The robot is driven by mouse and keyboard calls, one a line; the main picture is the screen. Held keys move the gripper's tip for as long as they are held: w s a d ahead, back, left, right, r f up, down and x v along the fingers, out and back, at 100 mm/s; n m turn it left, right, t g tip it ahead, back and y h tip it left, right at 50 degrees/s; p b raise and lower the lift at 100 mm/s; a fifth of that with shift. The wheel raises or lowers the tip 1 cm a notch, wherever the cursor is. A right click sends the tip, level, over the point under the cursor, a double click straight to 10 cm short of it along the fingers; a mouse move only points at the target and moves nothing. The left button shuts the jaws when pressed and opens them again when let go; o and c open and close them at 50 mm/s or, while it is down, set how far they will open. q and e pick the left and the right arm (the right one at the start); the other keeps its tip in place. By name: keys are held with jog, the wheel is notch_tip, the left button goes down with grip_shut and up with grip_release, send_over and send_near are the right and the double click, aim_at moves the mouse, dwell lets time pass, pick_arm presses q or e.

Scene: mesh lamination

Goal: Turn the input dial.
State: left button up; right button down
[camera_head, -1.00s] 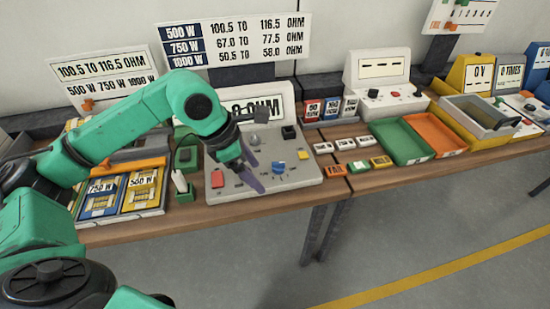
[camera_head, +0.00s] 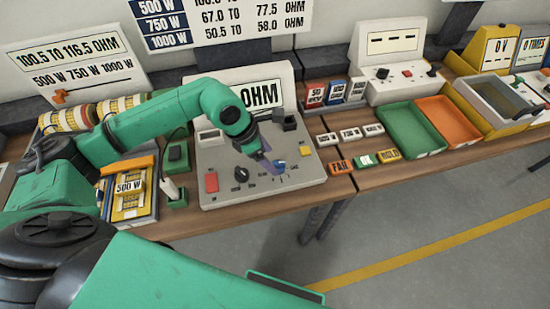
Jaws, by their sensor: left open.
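The ohm meter panel (camera_head: 222,187) lies on the bench, with a display (camera_head: 262,95) reading "OHM" whose left part is hidden by my arm. On its face are a red button (camera_head: 211,182), a black dial (camera_head: 241,174), a blue dial (camera_head: 280,167) and a yellow button (camera_head: 305,150). My left gripper (camera_head: 270,163) is open, pointing down over the panel, with its purple fingers at or just beside the blue dial. I cannot tell if they touch it. My right gripper is not in view.
A tray with a 500 W board (camera_head: 130,190) and a green block (camera_head: 175,195) with a white probe stand left of the panel. Labelled tags (camera_head: 364,160), a green tray (camera_head: 410,130) and an orange tray (camera_head: 444,115) lie to the right.

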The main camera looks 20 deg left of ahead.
aim_at(275, 162)
pick_arm(q)
jog(key=x, duration=0.4)
jog(key=shift+w+f+p, duration=0.3)
jog(key=shift+p, duration=0.05)
jog(key=shift+f, duration=0.1)
jog(key=shift+s, duration=0.15)
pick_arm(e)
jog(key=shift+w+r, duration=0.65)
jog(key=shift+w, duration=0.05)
pick_arm(q)
grip_shut()
jog(key=shift+f+m+b, duration=0.2)
jog(key=shift+m+b, duration=0.2)
jog(key=shift+b, duration=0.55)
jog(key=m+b, duration=0.1)
jog(key=b, duration=0.1)
jog(key=m+g+b, duration=0.1)
jog(key=m+b, duration=0.1)
jog(key=m+g+b, duration=0.1)
jog(key=m+b, duration=0.1)
jog(key=b, duration=0.1)
jog(key=shift+w+h, duration=0.35)
jog(key=shift+h, duration=0.05)
jog(key=shift+r+m+g+b, duration=0.2)
jog(key=shift+m+g+b, duration=0.4)
jog(key=shift+m+b, duration=0.5)
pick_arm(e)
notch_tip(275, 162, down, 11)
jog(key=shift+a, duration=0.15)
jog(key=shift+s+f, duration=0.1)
